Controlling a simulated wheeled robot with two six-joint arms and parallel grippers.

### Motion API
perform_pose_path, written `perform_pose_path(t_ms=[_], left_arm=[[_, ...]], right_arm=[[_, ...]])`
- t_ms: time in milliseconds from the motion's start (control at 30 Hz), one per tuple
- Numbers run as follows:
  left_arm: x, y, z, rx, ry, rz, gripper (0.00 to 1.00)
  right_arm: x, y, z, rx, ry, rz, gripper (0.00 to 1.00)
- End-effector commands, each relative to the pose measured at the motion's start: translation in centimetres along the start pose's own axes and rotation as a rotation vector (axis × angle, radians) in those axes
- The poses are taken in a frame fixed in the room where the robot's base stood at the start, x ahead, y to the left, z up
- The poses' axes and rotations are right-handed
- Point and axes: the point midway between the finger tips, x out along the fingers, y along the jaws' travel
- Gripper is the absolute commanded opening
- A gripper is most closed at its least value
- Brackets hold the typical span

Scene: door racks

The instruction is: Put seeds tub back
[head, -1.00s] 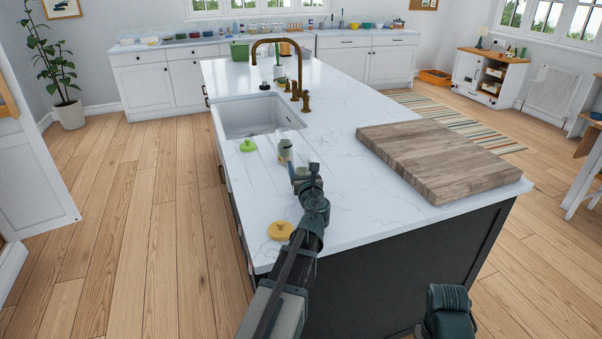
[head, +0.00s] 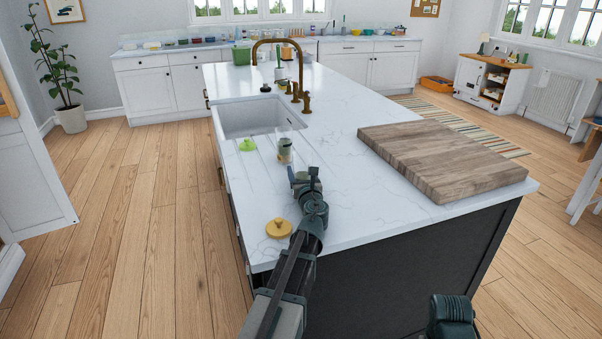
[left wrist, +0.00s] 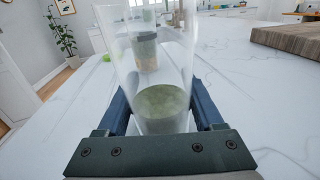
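In the left wrist view a tall clear tub (left wrist: 162,108) with green-grey contents at its bottom stands upright between my left fingers. My left gripper (left wrist: 160,112) appears closed on its sides. In the head view my left gripper (head: 304,176) is over the near part of the island, and the tub in it is hard to make out. I cannot read any label. My right arm shows only a dark part at the bottom; its gripper is out of view.
A yellow lid (head: 279,228) lies near the island's left edge. A green lid (head: 247,145) lies by the sink (head: 250,116). A thick wooden board (head: 440,158) is on the right. The marble worktop (head: 350,215) between is clear. Several containers line the back counter.

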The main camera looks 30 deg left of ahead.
Motion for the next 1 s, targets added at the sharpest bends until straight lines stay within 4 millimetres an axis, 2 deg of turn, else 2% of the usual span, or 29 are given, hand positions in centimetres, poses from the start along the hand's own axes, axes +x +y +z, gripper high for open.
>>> perform_pose_path(t_ms=[33,133,500,1000], left_arm=[[0.0,0.0,0.0,0.0,0.0,0.0,0.79],[0.0,0.0,0.0,0.0,0.0,0.0,0.96],[0.0,0.0,0.6,0.0,0.0,0.0,0.96],[-9.7,0.1,0.3,0.0,0.0,-0.002,0.96]], right_arm=[[0.0,0.0,0.0,0.0,0.0,0.0,0.5],[0.0,0.0,0.0,0.0,0.0,0.0,0.5],[-0.6,0.1,0.0,0.0,0.0,0.0,0.5],[-0.3,0.0,0.0,0.0,0.0,0.0,0.5]])
